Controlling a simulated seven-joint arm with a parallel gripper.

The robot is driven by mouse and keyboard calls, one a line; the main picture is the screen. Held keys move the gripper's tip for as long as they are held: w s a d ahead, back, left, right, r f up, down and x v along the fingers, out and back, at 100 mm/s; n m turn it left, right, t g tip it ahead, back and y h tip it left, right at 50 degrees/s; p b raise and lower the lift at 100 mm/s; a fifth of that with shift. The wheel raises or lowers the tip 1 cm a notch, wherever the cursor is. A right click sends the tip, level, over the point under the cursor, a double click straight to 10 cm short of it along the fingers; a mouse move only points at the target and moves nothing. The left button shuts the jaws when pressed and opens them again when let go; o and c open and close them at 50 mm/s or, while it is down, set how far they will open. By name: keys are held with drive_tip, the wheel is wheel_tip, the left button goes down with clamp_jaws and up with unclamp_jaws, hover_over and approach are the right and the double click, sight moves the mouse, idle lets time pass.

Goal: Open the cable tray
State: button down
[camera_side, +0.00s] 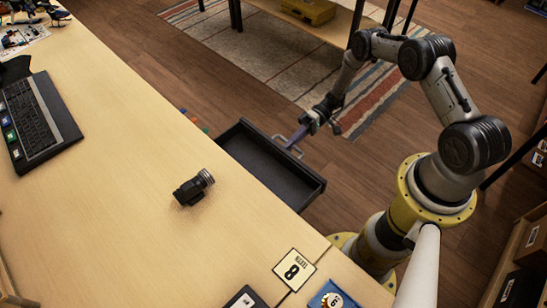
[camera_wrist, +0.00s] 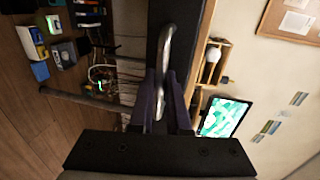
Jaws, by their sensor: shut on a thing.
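The cable tray (camera_side: 262,170) is a black drawer that sticks out from under the edge of the wooden desk. Its inside shows in the side view and looks empty. A metal bar handle (camera_wrist: 168,48) is on its front. My gripper (camera_side: 295,141) reaches the tray's front from the far side. In the wrist view my gripper's purple fingers (camera_wrist: 161,98) are closed around the handle. The tray's dark front panel (camera_wrist: 185,20) lies behind the handle there. The exact contact is partly hidden by the fingers.
The floor around the tray's front is clear. A striped rug (camera_side: 260,60) lies beyond.

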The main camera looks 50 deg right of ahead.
drive_tip(key=v, duration=0.2)
drive_tip(key=f+v, duration=0.1)
drive_tip(key=v, duration=0.2)
drive_tip(key=shift+d, duration=0.45)
drive_tip(key=c, duration=0.9)
unclamp_jaws()
drive_tip(key=v, duration=1.3)
drive_tip(key=shift+d, duration=0.4)
